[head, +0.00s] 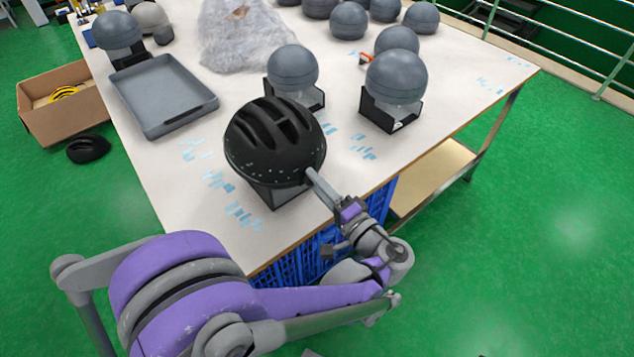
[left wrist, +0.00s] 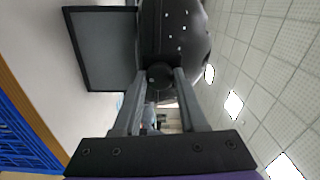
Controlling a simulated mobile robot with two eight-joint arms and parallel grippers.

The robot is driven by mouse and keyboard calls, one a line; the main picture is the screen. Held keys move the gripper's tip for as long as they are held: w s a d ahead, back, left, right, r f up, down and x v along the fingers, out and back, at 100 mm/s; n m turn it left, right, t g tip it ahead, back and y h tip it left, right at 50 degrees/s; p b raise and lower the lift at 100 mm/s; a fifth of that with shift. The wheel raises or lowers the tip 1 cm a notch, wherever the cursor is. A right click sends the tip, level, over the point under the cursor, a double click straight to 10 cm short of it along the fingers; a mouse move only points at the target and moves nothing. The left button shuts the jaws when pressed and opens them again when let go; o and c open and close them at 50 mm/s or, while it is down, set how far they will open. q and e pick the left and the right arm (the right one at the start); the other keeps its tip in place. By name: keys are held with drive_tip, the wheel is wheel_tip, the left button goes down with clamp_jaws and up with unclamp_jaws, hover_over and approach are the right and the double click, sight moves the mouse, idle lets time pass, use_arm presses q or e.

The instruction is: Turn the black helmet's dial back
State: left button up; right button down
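The black helmet (head: 275,140) sits on a dark stand (head: 283,193) near the table's front edge. A round dark dial (left wrist: 160,75) is at the helmet's rear. My left gripper (head: 312,174) reaches the helmet from the front right. In the left wrist view its two fingers (left wrist: 160,80) lie on either side of the dial, which fills the gap between them. The dial is hidden in the head view. My right gripper is not in view.
A grey tray (head: 162,127) lies left of the helmet. Grey headforms on stands (head: 292,68) (head: 394,85) stand behind and to the right. A clear plastic heap (head: 240,45) lies at the back. Blue crates (head: 290,275) are under the table; a cardboard box (head: 30,125) is on the floor.

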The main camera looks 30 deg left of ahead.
use_arm(q)
drive_tip(key=o, duration=0.4)
drive_tip(key=shift+o, duration=0.2)
drive_tip(key=v, duration=1)
drive_tip(key=shift+d, duration=0.4)
drive_tip(key=shift+s, duration=0.15)
